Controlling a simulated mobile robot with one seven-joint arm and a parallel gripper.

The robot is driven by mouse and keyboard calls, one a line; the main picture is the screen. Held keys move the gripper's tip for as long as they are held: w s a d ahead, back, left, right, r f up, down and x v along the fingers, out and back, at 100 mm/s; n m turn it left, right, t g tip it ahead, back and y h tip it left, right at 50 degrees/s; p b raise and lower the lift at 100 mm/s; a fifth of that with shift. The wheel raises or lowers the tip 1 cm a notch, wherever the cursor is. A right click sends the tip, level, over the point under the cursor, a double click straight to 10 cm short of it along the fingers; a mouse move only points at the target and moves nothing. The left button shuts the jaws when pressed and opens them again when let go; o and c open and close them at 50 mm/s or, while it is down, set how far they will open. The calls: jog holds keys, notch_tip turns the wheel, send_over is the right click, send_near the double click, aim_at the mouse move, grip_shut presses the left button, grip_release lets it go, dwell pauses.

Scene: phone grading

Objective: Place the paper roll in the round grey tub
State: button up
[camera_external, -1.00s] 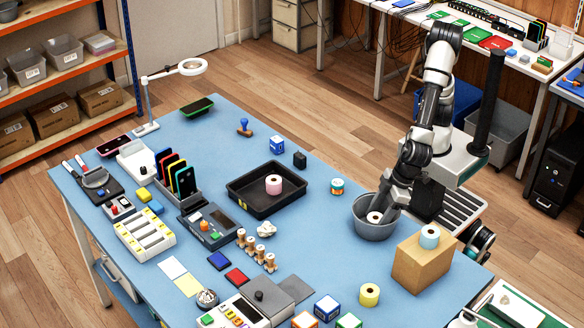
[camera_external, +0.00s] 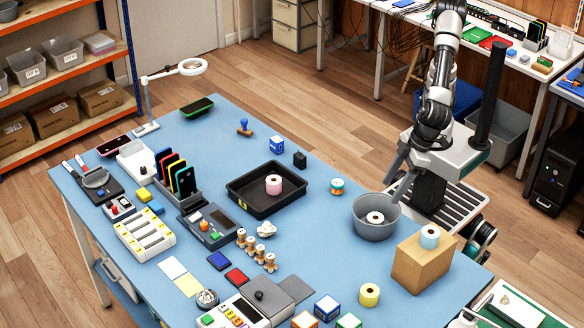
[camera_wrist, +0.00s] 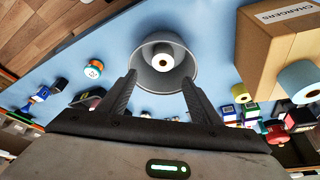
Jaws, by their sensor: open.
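The round grey tub (camera_external: 374,231) stands on the blue table near its right edge, beside a cardboard box. A white paper roll (camera_external: 375,218) sits inside the tub; the wrist view shows the roll (camera_wrist: 163,60) upright on the tub's floor, its dark core facing up. My gripper (camera_external: 397,182) is above the tub's back right rim, open and empty. In the wrist view the two fingers of my gripper (camera_wrist: 158,80) are spread apart, with the tub (camera_wrist: 192,75) beyond them.
A cardboard box (camera_external: 420,265) with a pale blue roll (camera_external: 429,237) on top stands right of the tub. A black tray (camera_external: 240,194) holds a pink roll (camera_external: 273,184). A yellow roll (camera_external: 369,294) and an orange-and-green roll (camera_external: 337,186) stand nearby on the table.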

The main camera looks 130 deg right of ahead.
jog(key=s+d+r+n+t+y, duration=0.2)
jog(key=s+d+r+n, duration=0.4)
jog(key=s+d+r, duration=0.5)
jog(key=s+d, duration=0.2)
jog(key=shift+s+n, duration=0.3)
jog(key=shift+s, duration=0.05)
